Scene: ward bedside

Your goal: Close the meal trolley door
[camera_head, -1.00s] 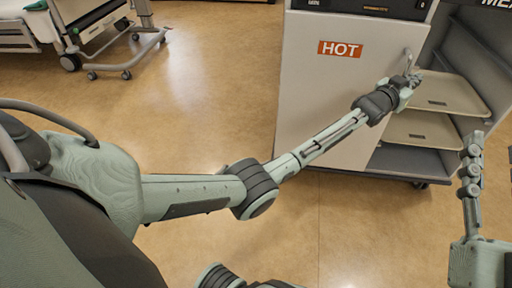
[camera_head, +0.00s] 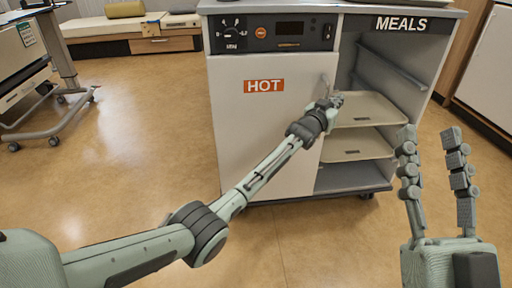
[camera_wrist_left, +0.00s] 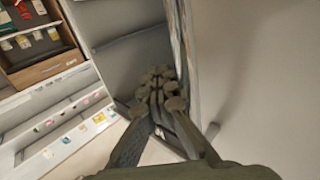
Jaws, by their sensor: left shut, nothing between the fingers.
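The meal trolley (camera_head: 395,12) stands ahead, with a white door (camera_head: 262,140) labelled HOT on its left half. A small upright handle (camera_head: 325,84) sits near the door's right edge. I cannot tell how far the door stands from the trolley's front. My left gripper (camera_head: 337,99) is shut and empty just below the handle, at the door's right edge; contact is unclear. In the left wrist view its fingers (camera_wrist_left: 160,88) are together beside the pale door face (camera_wrist_left: 250,80). My right gripper (camera_head: 435,148) is open and empty, fingers upright, at the right.
The trolley's right half is an open bay under the MEALS sign, with trays (camera_head: 366,110) on its shelves. A control panel (camera_head: 270,33) is above the door. A wheeled bed frame (camera_head: 45,90) is at the left. The floor (camera_head: 130,150) between is clear.

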